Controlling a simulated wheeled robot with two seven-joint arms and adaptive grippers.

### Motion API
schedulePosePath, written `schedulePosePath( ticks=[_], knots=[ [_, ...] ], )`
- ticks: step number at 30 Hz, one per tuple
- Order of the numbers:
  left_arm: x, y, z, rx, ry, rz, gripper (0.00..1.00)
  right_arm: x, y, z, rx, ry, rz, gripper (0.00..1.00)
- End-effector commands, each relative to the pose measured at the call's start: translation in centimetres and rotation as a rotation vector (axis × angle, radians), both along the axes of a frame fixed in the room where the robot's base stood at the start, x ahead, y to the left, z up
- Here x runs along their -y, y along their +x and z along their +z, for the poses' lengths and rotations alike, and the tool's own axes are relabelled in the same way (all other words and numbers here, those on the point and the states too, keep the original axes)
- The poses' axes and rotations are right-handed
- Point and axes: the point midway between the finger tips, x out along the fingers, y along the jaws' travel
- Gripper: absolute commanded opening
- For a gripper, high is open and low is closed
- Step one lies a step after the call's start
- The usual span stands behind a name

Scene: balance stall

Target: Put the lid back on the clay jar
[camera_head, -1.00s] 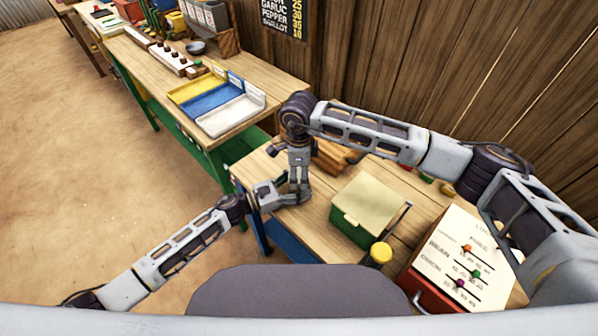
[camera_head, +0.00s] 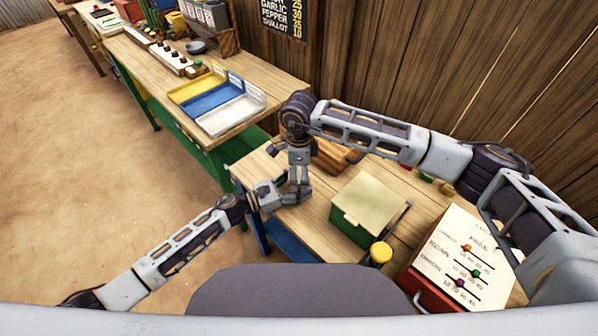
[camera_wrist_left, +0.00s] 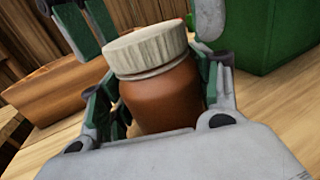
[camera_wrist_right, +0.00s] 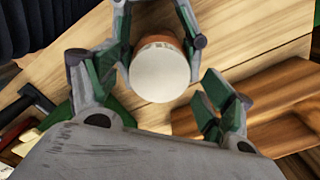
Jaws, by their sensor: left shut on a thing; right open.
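The clay jar (camera_wrist_left: 165,102) is brown and stands upright between the fingers of my left gripper (camera_wrist_left: 160,108), which is shut on it. The pale, round lid (camera_wrist_left: 146,50) sits on the jar's mouth and looks level; a narrow paler ring shows beneath it. In the right wrist view the lid (camera_wrist_right: 160,72) shows from above and hides most of the jar. My right gripper (camera_wrist_right: 160,85) is open, with its fingers on either side of the lid, apart from it. In the head view my right gripper (camera_head: 298,190) and left gripper (camera_head: 276,196) meet at the table's left end and hide the jar.
Brown wooden trays (camera_wrist_right: 270,125) lie close beside my right gripper. A slider board (camera_head: 462,262) stands at the right.

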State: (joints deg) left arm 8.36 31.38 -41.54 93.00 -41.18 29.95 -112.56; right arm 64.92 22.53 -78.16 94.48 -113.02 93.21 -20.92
Motion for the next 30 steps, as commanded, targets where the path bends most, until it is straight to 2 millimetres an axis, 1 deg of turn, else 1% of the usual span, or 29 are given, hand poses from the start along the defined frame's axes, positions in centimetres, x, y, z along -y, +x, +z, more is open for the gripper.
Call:
schedulePosePath(
  ticks=[8,13,17,30],
  knots=[
    [0.0,0.0,0.0,0.0,0.001,0.0,0.0,0.0,0.0,0.4,0.0,0.001,0.0,0.81],
    [0.0,0.0,0.0,0.0,0.001,0.0,0.0,0.0,0.0,1.6,0.001,0.0,0.0,0.81],
    [0.0,0.0,-0.1,0.0,0.001,0.0,0.0,0.0,0.1,3.2,0.002,0.001,0.001,0.81],
    [0.0,0.0,-0.1,0.0,0.001,0.0,0.0,0.0,0.1,9.6,0.002,0.001,0.001,0.81]
  ],
)
